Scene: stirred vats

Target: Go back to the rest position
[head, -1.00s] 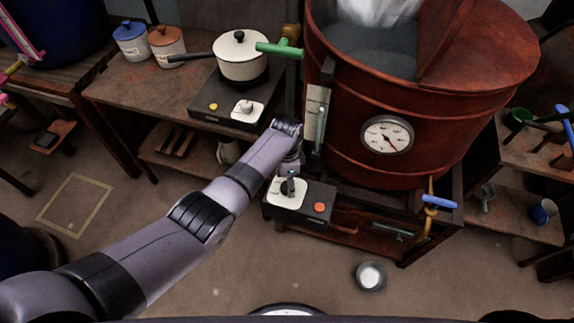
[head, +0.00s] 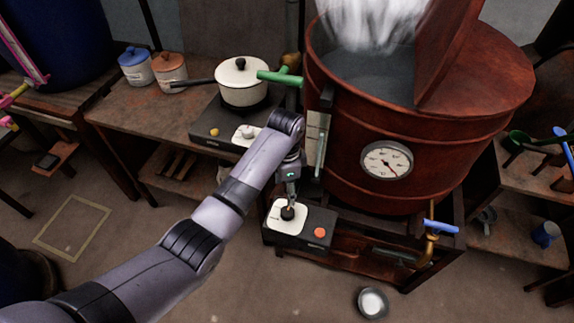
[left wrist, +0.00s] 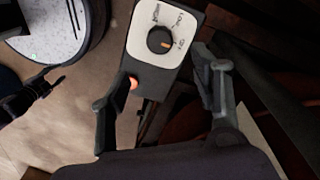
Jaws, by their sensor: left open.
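My left arm comes in from the lower left in the head view. Its left gripper (head: 290,197) is above the black knob (head: 287,213) of the control box (head: 318,229) in front of the vat. In the left wrist view its two fingers (left wrist: 160,88) are spread apart with nothing between them. My right gripper is not in the head view. A dark jaw-like part at the left of the left wrist view may be it, but its state is unclear.
The red-brown steaming vat (head: 340,150) with a gauge (head: 387,160) stands beside the arm. A white pot (head: 242,85) on a burner and two lidded jars (head: 168,70) stand on the left bench (head: 120,112). A small metal bowl (head: 373,302) is on the floor.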

